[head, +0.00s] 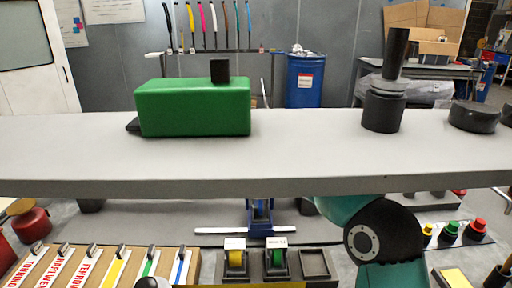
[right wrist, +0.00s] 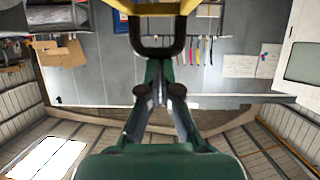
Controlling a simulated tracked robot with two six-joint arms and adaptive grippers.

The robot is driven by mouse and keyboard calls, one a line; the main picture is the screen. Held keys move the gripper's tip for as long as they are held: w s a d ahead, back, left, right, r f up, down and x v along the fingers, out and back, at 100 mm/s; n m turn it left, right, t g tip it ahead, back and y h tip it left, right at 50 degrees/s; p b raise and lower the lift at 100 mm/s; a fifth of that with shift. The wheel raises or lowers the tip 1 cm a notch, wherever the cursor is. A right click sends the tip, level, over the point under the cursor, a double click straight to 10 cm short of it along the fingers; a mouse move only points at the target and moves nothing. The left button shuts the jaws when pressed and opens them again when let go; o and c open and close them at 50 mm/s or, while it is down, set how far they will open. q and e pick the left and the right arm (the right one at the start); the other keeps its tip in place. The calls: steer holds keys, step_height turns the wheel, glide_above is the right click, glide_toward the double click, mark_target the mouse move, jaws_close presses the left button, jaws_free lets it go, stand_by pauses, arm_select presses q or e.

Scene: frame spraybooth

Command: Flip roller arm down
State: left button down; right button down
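I cannot pick out the roller arm for certain. In the right wrist view, a black U-shaped loop (right wrist: 158,51) hangs from a yellow part (right wrist: 166,5) near the top edge. My right gripper (right wrist: 159,70) points at the loop, its teal fingers reaching up close to the loop's lower bar. Whether they touch it, and how far they are apart, is unclear. In the head view only a teal and black joint of my right arm shows at lower right; its gripper is hidden. My left gripper is in neither view.
A grey beam (head: 300,165) crosses the head view, bearing a green block (head: 190,108) and black cylinders (head: 383,112). Below are a yellow roll (head: 236,259), a green roll (head: 276,263), labelled slots (head: 80,268) and coloured buttons (head: 449,228). A blue drum (head: 304,82) stands behind.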

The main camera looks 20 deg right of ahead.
steer(key=v, duration=1.1)
steer(key=shift+s+a, duration=0.15)
steer(key=shift+s, duration=0.2)
